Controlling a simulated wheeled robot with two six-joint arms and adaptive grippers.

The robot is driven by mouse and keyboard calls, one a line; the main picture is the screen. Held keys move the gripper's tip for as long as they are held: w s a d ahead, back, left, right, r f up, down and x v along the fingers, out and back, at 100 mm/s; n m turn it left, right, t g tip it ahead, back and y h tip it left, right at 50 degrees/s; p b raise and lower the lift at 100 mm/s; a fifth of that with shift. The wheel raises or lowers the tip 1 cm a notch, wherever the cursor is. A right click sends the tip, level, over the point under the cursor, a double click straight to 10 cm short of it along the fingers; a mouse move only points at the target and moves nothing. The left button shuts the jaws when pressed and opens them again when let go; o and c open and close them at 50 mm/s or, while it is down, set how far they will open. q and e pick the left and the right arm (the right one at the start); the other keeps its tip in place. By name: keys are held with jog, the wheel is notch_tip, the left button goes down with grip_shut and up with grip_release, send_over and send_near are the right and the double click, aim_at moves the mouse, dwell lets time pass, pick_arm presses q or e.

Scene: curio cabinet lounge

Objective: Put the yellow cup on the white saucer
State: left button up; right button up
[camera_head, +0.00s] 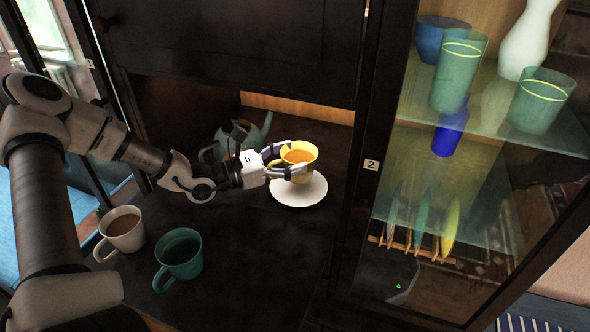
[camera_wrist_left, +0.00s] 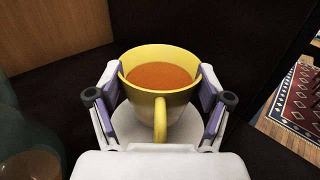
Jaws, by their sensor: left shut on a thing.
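The yellow cup (camera_head: 298,156) is upright and holds an orange-brown liquid. My left gripper (camera_head: 285,162) is shut on the yellow cup, with one finger on each side; the cup also shows in the left wrist view (camera_wrist_left: 160,100), its handle toward me. The white saucer (camera_head: 297,194) lies on the dark cabinet surface under the cup. In the left wrist view the saucer (camera_wrist_left: 133,133) shows below and around the cup. I cannot tell whether the cup's base touches the saucer. My right gripper is not in view.
A grey-green teapot (camera_head: 262,133) stands behind my left gripper. A white mug (camera_head: 122,231) with brown liquid and a teal mug (camera_head: 180,254) stand at the front left. A glass-door cabinet (camera_head: 470,180) with vases and cups bounds the right side. The dark surface (camera_head: 250,265) in front is clear.

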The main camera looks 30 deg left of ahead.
pick_arm(q)
notch_tip(320, 180, down, 3)
jog(key=shift+s+b, duration=0.1)
jog(key=shift+b, duration=0.55)
jog(key=shift+a+f, duration=0.1)
jog(key=shift+f, duration=0.2)
jog(key=shift+w+a+r, duration=0.1)
jog(key=shift+w, duration=0.25)
jog(key=shift+s+d, duration=0.2)
jog(key=shift+d, duration=0.1)
jog(key=o, duration=1.3)
jog(key=shift+o, duration=0.3)
jog(key=shift+a, duration=0.2)
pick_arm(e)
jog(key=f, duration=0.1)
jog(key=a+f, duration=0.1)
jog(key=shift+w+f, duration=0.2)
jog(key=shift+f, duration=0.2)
